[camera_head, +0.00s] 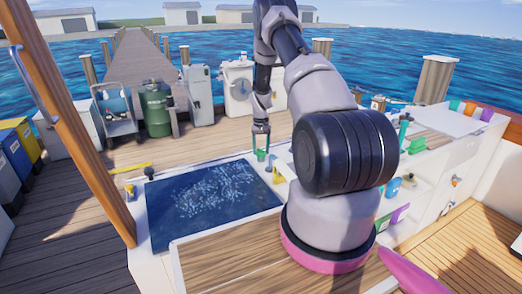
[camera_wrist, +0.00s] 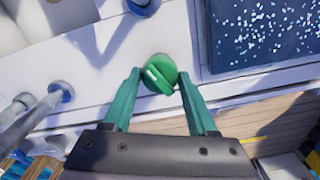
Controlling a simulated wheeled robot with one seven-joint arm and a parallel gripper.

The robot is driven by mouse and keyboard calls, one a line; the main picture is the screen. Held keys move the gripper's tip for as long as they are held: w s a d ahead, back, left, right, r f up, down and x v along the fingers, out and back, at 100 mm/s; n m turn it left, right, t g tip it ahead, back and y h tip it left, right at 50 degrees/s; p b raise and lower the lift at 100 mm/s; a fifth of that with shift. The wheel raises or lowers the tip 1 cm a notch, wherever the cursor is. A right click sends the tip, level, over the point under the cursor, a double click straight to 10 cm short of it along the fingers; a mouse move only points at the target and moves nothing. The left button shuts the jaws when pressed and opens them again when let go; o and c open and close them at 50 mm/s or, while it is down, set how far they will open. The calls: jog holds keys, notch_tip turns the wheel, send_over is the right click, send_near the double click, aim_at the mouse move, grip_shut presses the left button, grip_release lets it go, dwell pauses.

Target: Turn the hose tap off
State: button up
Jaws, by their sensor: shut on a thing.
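A round green knob with a raised bar across it, which looks like the hose tap's handle (camera_wrist: 158,73), sits on the white ledge in the wrist view. The bar lies slanted between the fingertips. The hose is not clearly seen.
A dark blue speckled panel (camera_head: 210,200) lies beside the ledge. A yellow fitting (camera_head: 278,178) stands close to my gripper. Grey-blue posts (camera_wrist: 60,91) rise at the left of the wrist view. A green cylinder (camera_head: 157,108) and grey cabinets stand on the dock beyond.

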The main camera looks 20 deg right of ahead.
jog(key=m, duration=0.5)
dwell(0.8)
jog(key=o, duration=1.4)
jog(key=shift+c, duration=0.2)
notch_tip(320, 180, up, 11)
jog(key=shift+f, duration=0.15)
